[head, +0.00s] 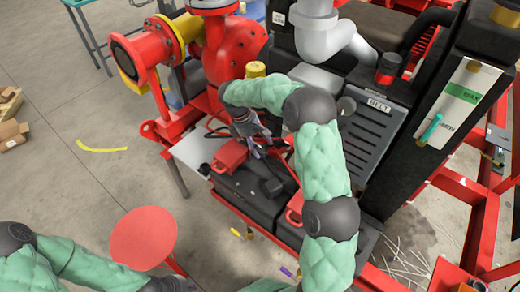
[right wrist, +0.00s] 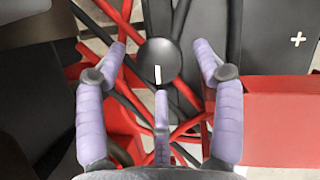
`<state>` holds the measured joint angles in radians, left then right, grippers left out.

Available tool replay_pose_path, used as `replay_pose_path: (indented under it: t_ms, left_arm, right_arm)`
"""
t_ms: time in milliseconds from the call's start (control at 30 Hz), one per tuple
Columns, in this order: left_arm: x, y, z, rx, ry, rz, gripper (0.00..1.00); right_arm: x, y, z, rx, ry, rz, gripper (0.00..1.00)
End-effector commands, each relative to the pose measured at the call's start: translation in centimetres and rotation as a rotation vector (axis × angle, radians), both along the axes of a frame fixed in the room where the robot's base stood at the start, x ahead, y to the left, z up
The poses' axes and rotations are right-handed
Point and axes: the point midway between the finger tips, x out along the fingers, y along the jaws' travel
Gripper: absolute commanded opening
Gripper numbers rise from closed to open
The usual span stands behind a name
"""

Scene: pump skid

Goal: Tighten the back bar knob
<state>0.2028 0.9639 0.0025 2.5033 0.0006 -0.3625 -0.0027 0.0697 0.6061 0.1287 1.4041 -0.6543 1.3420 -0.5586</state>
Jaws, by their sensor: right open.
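A round black knob (right wrist: 158,62) with a white mark shows in the right wrist view, on a dark bar among red and black cables. I take it for the back bar knob, though no label shows. My right gripper (right wrist: 160,75) is open, its purple fingers spread to the left, right and near side of the knob. I see no finger closed on it. In the head view my right gripper (head: 258,148) reaches down over the black boxes, and it hides the knob there. My left arm shows at the lower left, but I cannot make out its gripper.
A red clamp block (head: 230,155) sits beside my right gripper on the black battery-like boxes (head: 250,193). A red pump (head: 232,50) and grey vented housing (head: 375,130) stand behind. A red disc (head: 143,238) is at the lower left. Red frame rails run on the right.

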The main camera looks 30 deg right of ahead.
Motion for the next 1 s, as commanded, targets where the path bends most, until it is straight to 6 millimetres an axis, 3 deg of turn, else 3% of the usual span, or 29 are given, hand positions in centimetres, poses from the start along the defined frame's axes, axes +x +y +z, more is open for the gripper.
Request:
replay_pose_path:
  t_ms: [433, 467, 600, 667, 1000]
  left_arm:
    - [0.01, 0.0, -0.45, 0.0, 0.0, 0.0, 0.0]
    - [0.01, 0.0, -0.45, 0.0, 0.0, 0.0, 0.0]
    - [0.01, 0.0, -0.45, 0.0, 0.0, 0.0, 0.0]
    - [0.01, 0.0, -0.46, 0.0, 0.0, 0.0, 0.0]
    - [0.01, 0.0, 0.27, 0.0, 0.0, 0.0, 0.0]
  right_arm:
    - [-0.31, -0.32, -1.02, 0.0, 0.0, 0.0, 0.68]
    - [-0.31, -0.32, -1.02, 0.0, 0.0, 0.0, 0.65]
    - [-0.31, -0.31, -1.02, 0.0, 0.0, 0.0, 0.26]
    - [-0.33, -0.3, -1.04, 0.0, 0.0, 0.0, 0.14]
    - [-0.45, -0.19, -0.94, 0.002, 0.004, 0.036, 0.14]
